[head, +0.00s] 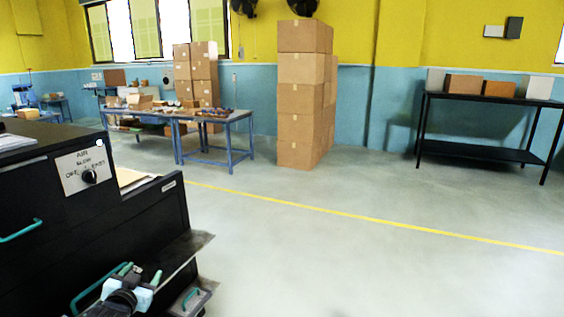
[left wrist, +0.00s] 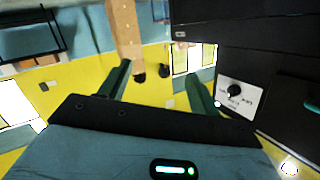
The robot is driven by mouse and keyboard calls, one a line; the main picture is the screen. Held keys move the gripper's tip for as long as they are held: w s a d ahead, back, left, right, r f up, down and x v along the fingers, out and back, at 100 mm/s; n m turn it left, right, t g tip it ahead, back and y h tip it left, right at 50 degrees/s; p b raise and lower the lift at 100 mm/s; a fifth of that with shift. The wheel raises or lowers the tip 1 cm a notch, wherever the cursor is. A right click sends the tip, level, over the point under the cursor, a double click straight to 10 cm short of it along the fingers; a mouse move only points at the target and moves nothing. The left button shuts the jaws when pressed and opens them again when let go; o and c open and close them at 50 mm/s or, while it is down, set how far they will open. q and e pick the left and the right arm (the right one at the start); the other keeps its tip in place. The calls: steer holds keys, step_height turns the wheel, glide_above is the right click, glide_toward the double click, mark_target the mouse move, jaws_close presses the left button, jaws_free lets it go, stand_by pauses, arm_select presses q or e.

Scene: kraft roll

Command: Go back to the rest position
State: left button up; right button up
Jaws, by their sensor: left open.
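My left gripper (head: 141,272) is at the lower left of the head view, beside the lower edge of a black machine (head: 150,220). Its two green fingers are apart with nothing between them. In the left wrist view the open fingers (left wrist: 157,80) also show, with only the distant room between them. The wrist picture is turned over, with the floor side at the top. My right gripper is in neither view.
The machine has a white plate with a dial (head: 82,170) and teal handles. Its lower ledge (head: 185,255) juts out near my gripper. A tall stack of cartons (head: 300,100), a blue-legged table (head: 215,120) and a black shelf (head: 490,100) stand farther off. The right floor is clear.

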arm_select(q)
steer(key=s+d+f+g+h, duration=0.1)
steer(key=s+d+f, duration=0.2)
steer(key=s+f, duration=0.25)
steer(key=s+d+f+g, duration=0.1)
steer(key=s+d+f, duration=0.25)
steer(key=f, duration=0.25)
steer(key=s+d+f+g, duration=0.1)
steer(key=s+d+f, duration=0.2)
steer(key=s, duration=0.8)
steer(key=s+d+f+g+h, duration=0.1)
steer(key=s+d+f, duration=0.3)
steer(key=s, duration=0.7)
steer(key=s+d+f+g+h, duration=0.1)
steer(key=s+d+f+g, duration=0.1)
steer(key=s, duration=1)
step_height(320, 180, down, 2)
steer(key=shift+d+f+n, duration=0.1)
steer(key=shift+d+n, duration=0.3)
steer(key=shift+d, duration=0.35)
